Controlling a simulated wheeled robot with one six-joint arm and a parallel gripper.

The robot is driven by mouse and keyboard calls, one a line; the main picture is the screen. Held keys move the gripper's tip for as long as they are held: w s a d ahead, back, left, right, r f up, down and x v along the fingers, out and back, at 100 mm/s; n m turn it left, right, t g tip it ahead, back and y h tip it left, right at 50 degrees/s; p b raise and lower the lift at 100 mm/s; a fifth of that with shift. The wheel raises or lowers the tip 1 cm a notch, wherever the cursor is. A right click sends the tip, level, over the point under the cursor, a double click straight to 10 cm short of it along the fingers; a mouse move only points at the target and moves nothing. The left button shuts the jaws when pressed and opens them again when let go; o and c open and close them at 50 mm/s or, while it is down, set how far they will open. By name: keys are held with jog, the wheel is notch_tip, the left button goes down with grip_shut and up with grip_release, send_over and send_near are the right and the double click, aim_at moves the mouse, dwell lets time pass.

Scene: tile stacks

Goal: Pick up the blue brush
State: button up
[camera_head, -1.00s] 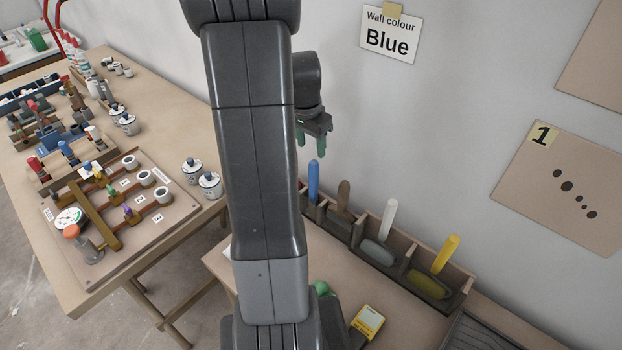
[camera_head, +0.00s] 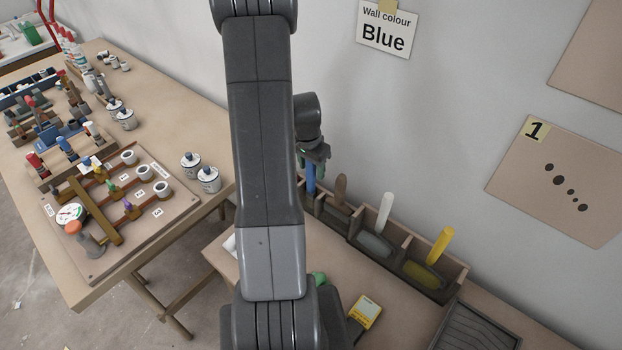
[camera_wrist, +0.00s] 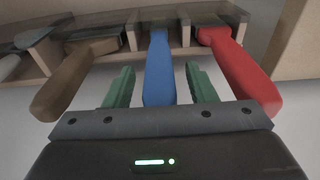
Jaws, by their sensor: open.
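The blue brush (camera_head: 310,179) stands handle-up in a wooden rack by the wall, partly hidden behind my gripper (camera_head: 315,160) in the head view. In the wrist view the blue handle (camera_wrist: 159,75) lies between the two green fingers of my gripper (camera_wrist: 160,85), with a gap visible on both sides. My gripper is open around the handle. The lower end of the brush is hidden in its compartment.
A red handle (camera_wrist: 240,70) and a brown handle (camera_wrist: 75,78) flank the blue one closely. White-handled (camera_head: 384,215) and yellow-handled (camera_head: 440,244) brushes share the rack (camera_head: 352,221). The wall is close behind.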

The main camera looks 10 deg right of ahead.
jog(key=c, duration=1.1)
jog(key=shift+r, duration=0.2)
